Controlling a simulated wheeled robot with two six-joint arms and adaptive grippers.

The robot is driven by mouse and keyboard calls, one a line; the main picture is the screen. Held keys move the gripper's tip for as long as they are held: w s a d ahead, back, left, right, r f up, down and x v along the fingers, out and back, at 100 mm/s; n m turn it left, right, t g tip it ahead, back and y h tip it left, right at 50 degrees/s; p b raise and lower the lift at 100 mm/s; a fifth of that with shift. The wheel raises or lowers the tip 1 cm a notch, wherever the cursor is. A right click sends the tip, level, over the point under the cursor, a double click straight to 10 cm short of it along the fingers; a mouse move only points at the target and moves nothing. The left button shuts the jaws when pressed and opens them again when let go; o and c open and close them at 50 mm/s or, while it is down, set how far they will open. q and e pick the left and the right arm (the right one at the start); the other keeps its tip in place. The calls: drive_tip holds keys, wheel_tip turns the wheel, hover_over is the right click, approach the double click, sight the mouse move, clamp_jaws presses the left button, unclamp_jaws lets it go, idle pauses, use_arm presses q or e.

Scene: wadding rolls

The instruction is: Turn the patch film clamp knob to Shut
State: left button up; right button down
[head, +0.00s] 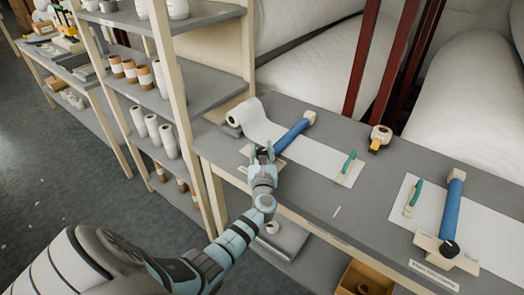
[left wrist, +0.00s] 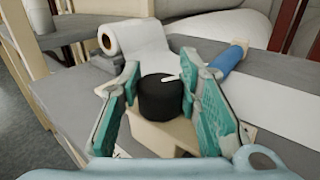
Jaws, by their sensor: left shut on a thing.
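My left gripper (head: 262,152) is at the near end of the left film clamp on the bench. In the left wrist view a round black knob (left wrist: 160,102) sits between the two teal finger pads, and the gripper is shut on it. A short white pointer mark (left wrist: 171,77) shows on top of the knob. The knob stands on a pale wooden block (left wrist: 165,136). The clamp's blue bar (head: 293,134) runs away from it across a white sheet. The gripper hides most of the knob and any label in the head view. My right gripper is not in view.
A second clamp with a blue bar (head: 452,205), black knob (head: 449,249) and small labels stands at the right. A white roll (head: 246,115), two green-handled tools (head: 346,164) (head: 413,198) and a tape dispenser (head: 380,138) lie on the bench. Shelves of rolls stand at the left.

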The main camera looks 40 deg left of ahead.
use_arm(q)
drive_tip(key=shift+m+t+h, duration=0.8)
drive_tip(key=shift+m+h, duration=0.2)
drive_tip(key=shift+h, duration=0.2)
drive_tip(key=shift+a+f+m+t+h+b, duration=0.1)
drive_tip(key=shift+m+t+h+b, duration=0.4)
drive_tip(key=shift+m+h+b, duration=0.45)
drive_tip(key=m+h+b, duration=0.2)
drive_tip(key=h+b, duration=0.1)
drive_tip(key=m+t+h+b, duration=0.1)
drive_tip(key=m+h+b, duration=0.1)
drive_tip(key=h+b, duration=0.2)
drive_tip(key=shift+h, duration=0.25)
drive_tip(key=shift+m+h+b, duration=0.45)
drive_tip(key=shift+h+b, duration=0.15)
drive_tip(key=shift+b, duration=0.1)
drive_tip(key=o, duration=1.2)
